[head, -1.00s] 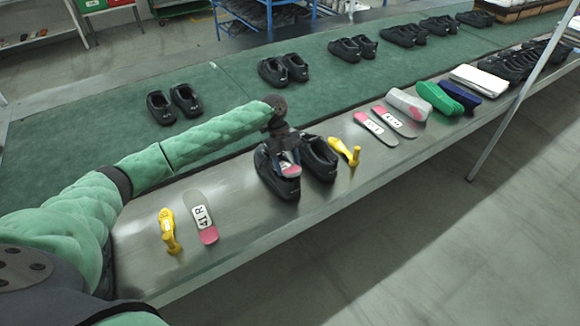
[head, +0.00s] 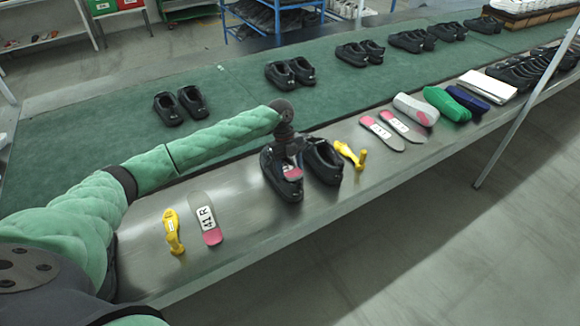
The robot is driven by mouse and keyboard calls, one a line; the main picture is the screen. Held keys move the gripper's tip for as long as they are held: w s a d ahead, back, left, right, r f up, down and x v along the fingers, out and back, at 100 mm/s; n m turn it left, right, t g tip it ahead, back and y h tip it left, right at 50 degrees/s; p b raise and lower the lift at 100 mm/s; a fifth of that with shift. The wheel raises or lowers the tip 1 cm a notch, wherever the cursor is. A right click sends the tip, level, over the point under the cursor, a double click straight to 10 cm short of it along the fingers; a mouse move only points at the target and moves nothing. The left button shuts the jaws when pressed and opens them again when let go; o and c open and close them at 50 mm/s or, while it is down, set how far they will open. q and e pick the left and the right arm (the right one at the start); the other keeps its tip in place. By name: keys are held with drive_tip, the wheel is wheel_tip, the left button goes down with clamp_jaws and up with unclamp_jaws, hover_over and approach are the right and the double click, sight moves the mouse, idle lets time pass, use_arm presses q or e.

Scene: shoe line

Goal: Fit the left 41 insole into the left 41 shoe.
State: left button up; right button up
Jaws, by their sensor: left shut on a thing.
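My left gripper (head: 287,153) points down into the opening of the left black shoe (head: 284,190) of a pair on the metal bench. It is shut on an insole with a pink heel (head: 292,173), which lies partly inside that shoe. Only the heel end of the insole shows; the rest is hidden by the shoe and gripper. I cannot tell whether it lies flat. The right black shoe (head: 325,166) stands close beside it. The grey 41R insole (head: 206,218) with a pink heel lies on the bench to the left. My right gripper is out of view.
Yellow tools (head: 172,231) and (head: 350,154) lie on either side of the shoes. Two more insoles (head: 383,131), rolled coloured items (head: 447,103) and a white stack (head: 487,86) lie farther right. Black shoe pairs stand on the green belt (head: 230,110) behind.

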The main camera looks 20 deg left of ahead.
use_arm(q)
drive_tip(key=shift+s+f, duration=0.15)
drive_tip(key=shift+f, duration=0.15)
drive_tip(key=o, duration=0.9)
drive_tip(key=shift+c, duration=0.2)
drive_tip(key=shift+o, duration=0.9)
drive_tip(key=shift+f, duration=0.1)
drive_tip(key=shift+s, duration=0.1)
drive_tip(key=shift+w+r+p, duration=0.2)
drive_tip(key=shift+r+p, duration=0.5)
drive_tip(key=shift+r, duration=0.15)
drive_tip(key=shift+r+p, duration=0.55)
drive_tip(key=shift+r, duration=0.3)
